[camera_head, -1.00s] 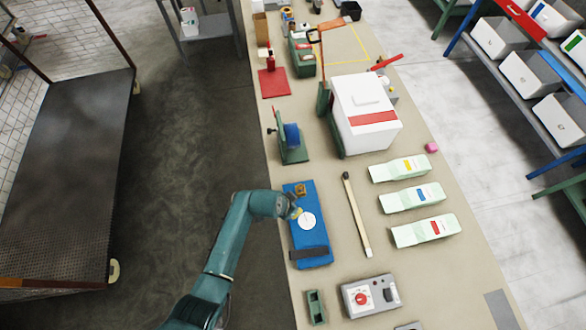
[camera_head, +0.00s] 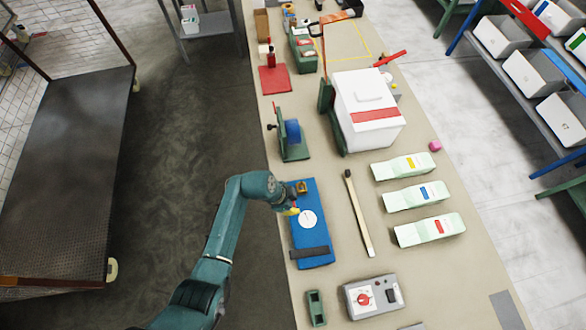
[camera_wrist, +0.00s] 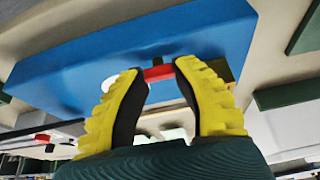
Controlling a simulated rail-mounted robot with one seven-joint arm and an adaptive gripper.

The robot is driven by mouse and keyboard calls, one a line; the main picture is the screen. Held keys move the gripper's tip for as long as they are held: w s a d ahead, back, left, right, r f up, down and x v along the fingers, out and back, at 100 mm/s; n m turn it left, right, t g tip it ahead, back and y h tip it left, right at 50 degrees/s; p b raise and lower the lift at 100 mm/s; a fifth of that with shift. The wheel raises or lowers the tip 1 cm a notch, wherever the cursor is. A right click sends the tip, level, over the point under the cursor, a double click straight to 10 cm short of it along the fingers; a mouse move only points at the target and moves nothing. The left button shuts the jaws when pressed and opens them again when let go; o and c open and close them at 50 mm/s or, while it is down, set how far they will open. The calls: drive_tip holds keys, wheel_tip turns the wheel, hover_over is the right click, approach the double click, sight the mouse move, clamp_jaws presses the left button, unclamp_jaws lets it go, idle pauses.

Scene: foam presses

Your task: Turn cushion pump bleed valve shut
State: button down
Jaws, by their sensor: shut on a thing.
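The blue cushion pump (camera_head: 318,236) lies flat on the bench, with a white round disc (camera_head: 308,219) and a brass-coloured block (camera_head: 302,187) on top. In the wrist view the blue body (camera_wrist: 75,68) fills the upper middle. My gripper (camera_head: 292,211) is at the pump's left edge, and its yellow fingers show in the wrist view (camera_wrist: 158,76). They are shut on a small red handle (camera_wrist: 158,73), which looks like the bleed valve's. The valve body is mostly hidden by the fingers, so I cannot tell its exact turn.
A wooden stick with a dark end (camera_head: 358,212) lies right of the pump, with several pale packs (camera_head: 415,197) beyond it. A green stand with a blue roll (camera_head: 292,140) is behind. A grey control box (camera_head: 372,296) and green tray (camera_head: 316,308) are in front. The aisle on the left is clear.

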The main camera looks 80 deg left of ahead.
drive_tip(key=shift+f, duration=0.1)
drive_tip(key=c, duration=0.7)
unclamp_jaws()
drive_tip(key=v, duration=1.2)
